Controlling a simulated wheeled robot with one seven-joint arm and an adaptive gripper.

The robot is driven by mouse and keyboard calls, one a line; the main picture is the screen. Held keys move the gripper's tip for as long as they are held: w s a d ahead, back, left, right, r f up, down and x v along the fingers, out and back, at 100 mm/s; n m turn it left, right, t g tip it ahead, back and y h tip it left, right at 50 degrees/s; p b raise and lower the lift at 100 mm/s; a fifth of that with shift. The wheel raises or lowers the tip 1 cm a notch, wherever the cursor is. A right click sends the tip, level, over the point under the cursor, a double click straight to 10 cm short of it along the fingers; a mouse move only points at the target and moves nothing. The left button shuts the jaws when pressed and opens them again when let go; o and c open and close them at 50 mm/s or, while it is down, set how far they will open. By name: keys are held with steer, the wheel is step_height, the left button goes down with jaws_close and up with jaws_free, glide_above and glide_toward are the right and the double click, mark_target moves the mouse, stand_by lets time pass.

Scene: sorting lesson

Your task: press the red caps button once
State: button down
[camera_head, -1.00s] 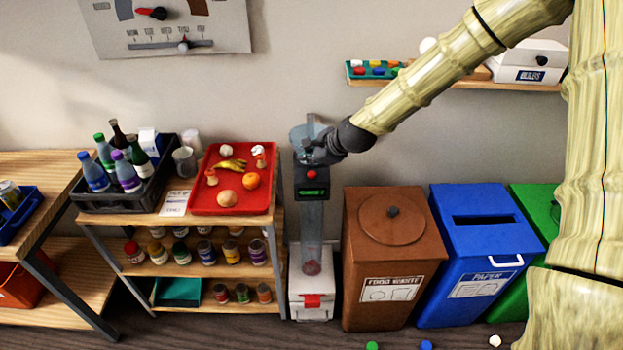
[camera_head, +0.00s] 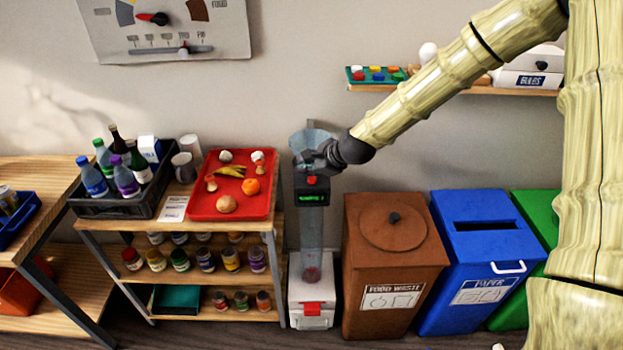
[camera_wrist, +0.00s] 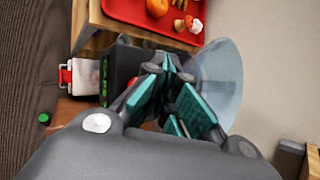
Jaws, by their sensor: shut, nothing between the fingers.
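The red caps button (camera_head: 311,181) sits on top of a black box with a green display (camera_head: 311,198). The box is on the front of a clear upright tube (camera_head: 312,240) with a wide clear funnel. My gripper (camera_head: 303,163) is shut and empty, close above and behind the button in the head view. Whether it touches the box or funnel I cannot tell. In the wrist view, my teal finger pads (camera_wrist: 172,85) are between the black box (camera_wrist: 122,68) and the clear funnel (camera_wrist: 218,75). The button is mostly hidden there by my fingers.
A white bin with a red latch (camera_head: 312,308) stands under the tube. A shelf with a red food tray (camera_head: 205,213) is close on the left. The brown food waste bin (camera_head: 385,285) and blue paper bin (camera_head: 480,290) stand right. A wall shelf (camera_head: 450,89) hangs above.

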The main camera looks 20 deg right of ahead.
mark_target(310, 180)
steer(key=shift+f, duration=0.15)
stand_by(0.6)
steer(key=shift+f, duration=0.3)
steer(key=shift+f+b, duration=0.45)
steer(key=shift+b, duration=0.05)
stand_by(0.9)
steer(key=shift+r, duration=0.2)
steer(key=shift+r+p, duration=0.65)
steer(key=shift+r, duration=0.05)
steer(key=shift+r, duration=0.1)
steer(key=shift+r+p, duration=1.8)
steer(key=shift+r, duration=0.65)
